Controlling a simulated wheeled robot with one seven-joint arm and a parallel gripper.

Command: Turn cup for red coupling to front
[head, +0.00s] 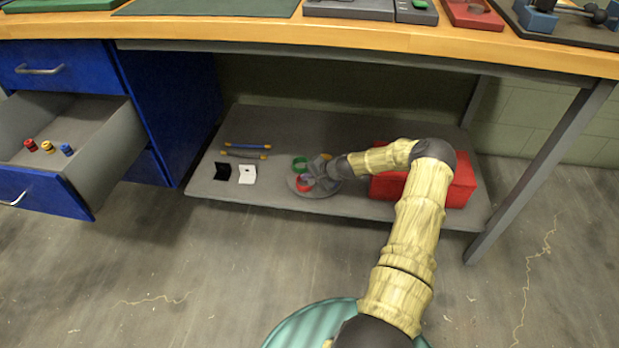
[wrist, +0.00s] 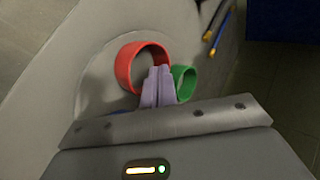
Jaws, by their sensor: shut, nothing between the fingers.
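A round grey disc (head: 320,193) lies on the low shelf under the bench and carries coloured ring-like cups. The red cup (head: 303,185) is at its front left and the green cup (head: 299,164) behind it. In the wrist view the red cup (wrist: 123,68) is upper left of my fingers and the green cup (wrist: 188,86) is to their right. A bit of blue (wrist: 122,112) shows behind my gripper's edge, mostly hidden. My gripper (wrist: 160,72) is shut and empty, its tips overlapping the red cup's right side; I cannot tell if they touch it.
A red box (head: 461,185) stands on the shelf behind my arm. Left of the disc are a black holder (head: 221,170), a white one (head: 247,174) and two rods (head: 246,146). The open drawer (head: 105,135) at left holds red, yellow and blue couplings (head: 47,147). The floor in front is clear.

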